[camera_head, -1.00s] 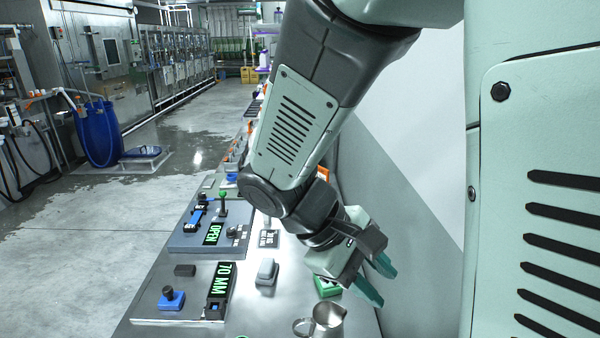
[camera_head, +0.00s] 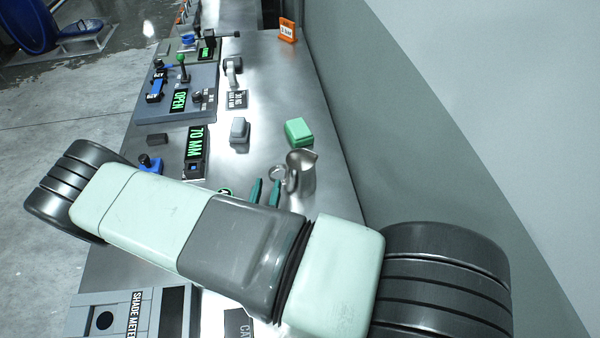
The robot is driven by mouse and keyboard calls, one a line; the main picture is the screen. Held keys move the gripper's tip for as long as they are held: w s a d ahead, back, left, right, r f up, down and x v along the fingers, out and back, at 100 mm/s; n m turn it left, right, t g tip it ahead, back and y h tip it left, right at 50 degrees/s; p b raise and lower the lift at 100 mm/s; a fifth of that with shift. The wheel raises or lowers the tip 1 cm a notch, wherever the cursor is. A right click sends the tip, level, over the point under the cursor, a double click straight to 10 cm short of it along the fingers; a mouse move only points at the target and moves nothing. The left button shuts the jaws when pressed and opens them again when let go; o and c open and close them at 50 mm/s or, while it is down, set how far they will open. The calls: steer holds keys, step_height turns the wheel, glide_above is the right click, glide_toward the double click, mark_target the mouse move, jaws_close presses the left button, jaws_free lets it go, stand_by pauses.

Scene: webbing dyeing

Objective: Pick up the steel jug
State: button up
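The steel jug (camera_head: 302,172) stands upright on the steel bench top, near its right side. Its loop handle (camera_head: 278,173) is on the left side of the body. My gripper (camera_head: 265,187) shows only as two dark green fingers, just below and left of the handle. The fingers are apart with a gap between them, and no object shows in the gap. The right finger appears very close to the handle; I cannot tell whether it touches. The rest of my gripper is hidden behind my arm, which crosses the lower part of the view.
A green block (camera_head: 298,132) stands just behind the jug, and a grey block (camera_head: 239,130) is to its left. A "70 MM" display (camera_head: 195,146) and a blue-based knob (camera_head: 150,163) lie further left. A grey wall (camera_head: 400,150) borders the bench on the right.

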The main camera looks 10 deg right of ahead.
steer(key=y, duration=0.1)
steer(key=n+y, duration=0.1)
steer(key=d+n, duration=0.1)
steer(key=shift+w+r+t+y, duration=0.25)
steer(key=shift+w+t+y, duration=0.15)
steer(key=n+y, duration=0.2)
steer(key=y, duration=0.1)
steer(key=shift+w+d+y, duration=0.1)
steer(key=shift+y, duration=0.2)
steer(key=shift+w, duration=2.5)
jaws_close()
steer(key=shift+r, duration=0.1)
